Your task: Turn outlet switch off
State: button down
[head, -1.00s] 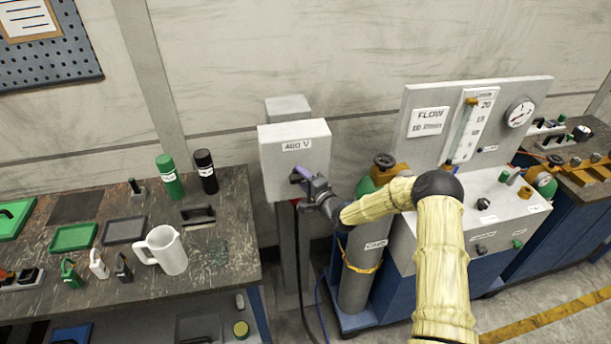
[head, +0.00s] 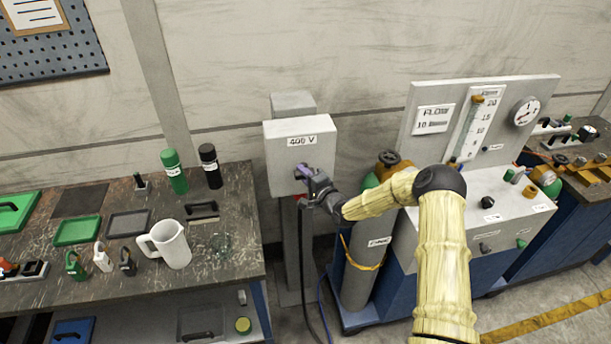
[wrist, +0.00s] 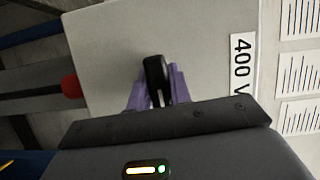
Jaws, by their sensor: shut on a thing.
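The outlet box (head: 283,150) is a light grey box marked 400 V, mounted on a post against the wall. Its black switch (wrist: 155,78) shows in the wrist view, standing out from the box face. My gripper (head: 302,173) is at the lower right of the box front. In the wrist view its purple fingers (wrist: 157,92) are on both sides of the switch and shut on it. In the head view the gripper hides the switch.
A red part (wrist: 71,86) shows at the box's lower edge in the wrist view. A gas cylinder (head: 360,270) and the flow panel bench (head: 490,215) stand to the right. A workbench with a white jug (head: 172,245) is at the left.

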jog(key=n+b, duration=0.1)
jog(key=b, duration=0.1)
jog(key=n+h+b, duration=0.1)
jog(key=n+b, duration=0.1)
jog(key=shift+w+d+n+g+h, duration=0.2)
jog(key=shift+n+g+h, duration=0.1)
jog(key=n+h+b, duration=0.2)
jog(key=n+b, duration=0.1)
jog(key=b, duration=0.1)
jog(key=shift+g, duration=0.3)
jog(key=n+h+b, duration=0.2)
jog(key=n+b, duration=0.1)
jog(key=b, duration=0.2)
jog(key=shift+a+r+n, duration=0.1)
jog(key=shift+n, duration=0.2)
jog(key=n+h+b, duration=0.1)
jog(key=n+b, duration=0.1)
jog(key=b, duration=0.1)
jog(key=shift+r+n+h, duration=0.15)
jog(key=shift+n+h, duration=0.15)
jog(key=shift+h, duration=0.1)
jog(key=c, duration=1.3)
grip_release()
jog(key=shift+f, duration=0.2)
jog(key=shift+w, duration=0.1)
